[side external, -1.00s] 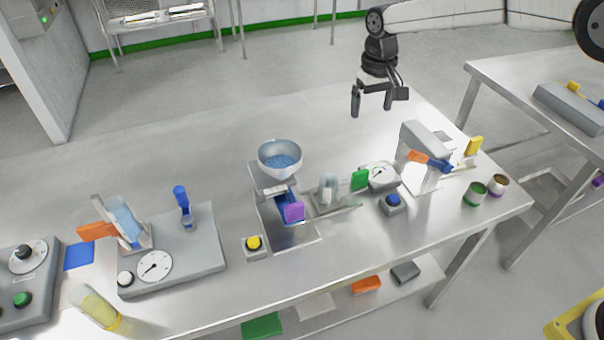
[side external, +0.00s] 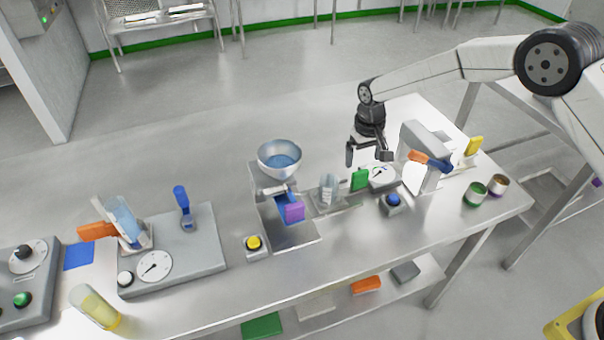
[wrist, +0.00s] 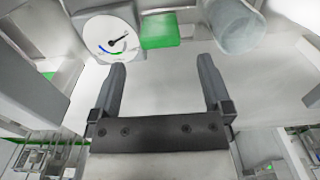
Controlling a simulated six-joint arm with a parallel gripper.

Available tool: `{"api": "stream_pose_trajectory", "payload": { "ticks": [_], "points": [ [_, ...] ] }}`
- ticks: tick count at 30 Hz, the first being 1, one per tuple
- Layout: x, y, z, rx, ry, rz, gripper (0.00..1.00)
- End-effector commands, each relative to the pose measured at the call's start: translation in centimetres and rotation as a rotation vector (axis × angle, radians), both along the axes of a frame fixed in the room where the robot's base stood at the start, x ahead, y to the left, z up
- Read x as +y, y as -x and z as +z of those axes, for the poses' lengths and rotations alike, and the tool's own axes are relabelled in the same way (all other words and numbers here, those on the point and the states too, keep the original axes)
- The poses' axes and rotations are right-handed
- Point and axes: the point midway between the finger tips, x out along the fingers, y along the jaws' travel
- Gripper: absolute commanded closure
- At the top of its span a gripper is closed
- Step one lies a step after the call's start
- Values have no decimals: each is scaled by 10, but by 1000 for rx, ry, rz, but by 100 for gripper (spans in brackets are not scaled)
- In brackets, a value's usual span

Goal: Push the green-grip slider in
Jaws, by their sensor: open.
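The green grip (side external: 360,179) of the slider stands upright on the table, to the right of a clear cup (side external: 328,188) on a low metal track. In the wrist view the green grip (wrist: 160,30) shows at the top, beyond and between my fingertips, beside a dial gauge. My gripper (side external: 369,158) is open and empty, above and behind the gauge and the green grip. In the wrist view my gripper's two fingers (wrist: 161,70) are spread apart with clear space between them and touch nothing.
The dial gauge (side external: 382,175) is close to the green grip on its right, with a blue-button box (side external: 393,203) in front. A grey press with an orange and blue handle (side external: 430,160) stands farther right. The table behind is clear.

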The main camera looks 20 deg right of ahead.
Motion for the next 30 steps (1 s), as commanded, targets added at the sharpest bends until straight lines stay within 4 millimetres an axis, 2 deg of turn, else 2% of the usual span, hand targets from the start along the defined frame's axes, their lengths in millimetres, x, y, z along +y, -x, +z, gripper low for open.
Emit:
{"api": "stream_pose_trajectory", "payload": {
  "ticks": [5,15,21,30],
  "points": [
    [0,0,-11,2,0,0,0],
    [0,1,-52,2,0,0,0],
    [0,0,-69,2,0,0,0],
    [0,0,-76,0,0,0,0]
  ]
}}
